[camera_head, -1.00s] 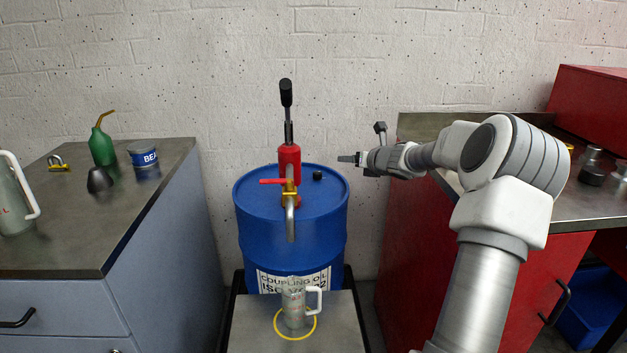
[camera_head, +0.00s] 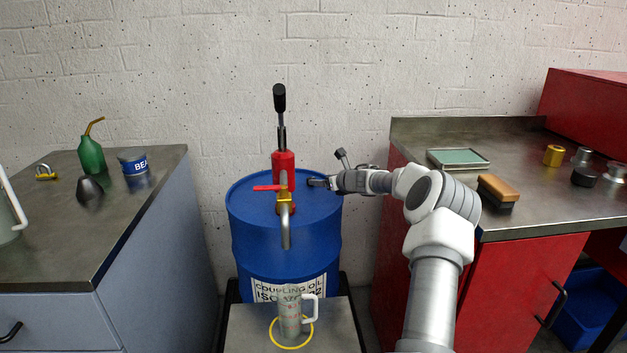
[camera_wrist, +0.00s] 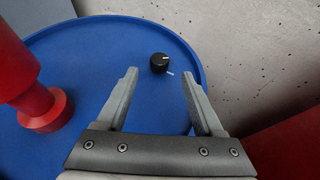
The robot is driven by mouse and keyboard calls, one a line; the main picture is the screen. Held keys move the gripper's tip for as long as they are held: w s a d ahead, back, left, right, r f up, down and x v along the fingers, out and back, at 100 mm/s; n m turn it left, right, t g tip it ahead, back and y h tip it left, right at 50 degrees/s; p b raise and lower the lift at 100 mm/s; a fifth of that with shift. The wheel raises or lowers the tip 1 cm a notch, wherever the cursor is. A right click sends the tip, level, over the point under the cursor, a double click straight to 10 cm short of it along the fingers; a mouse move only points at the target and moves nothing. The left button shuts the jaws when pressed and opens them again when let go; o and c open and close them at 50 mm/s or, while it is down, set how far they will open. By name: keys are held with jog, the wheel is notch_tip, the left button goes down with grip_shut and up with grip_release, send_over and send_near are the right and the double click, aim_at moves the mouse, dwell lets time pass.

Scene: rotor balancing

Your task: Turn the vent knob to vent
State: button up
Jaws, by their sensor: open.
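The vent knob (camera_wrist: 159,63) is a small black round knob with a white line on its top, on the blue drum lid.
A metal jug (camera_head: 290,318) stands below the spout. The wall (camera_head: 340,60) is close behind the drum. A red bench is at right.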

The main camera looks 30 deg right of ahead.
jog(key=shift+x, duration=3.2)
grip_shut()
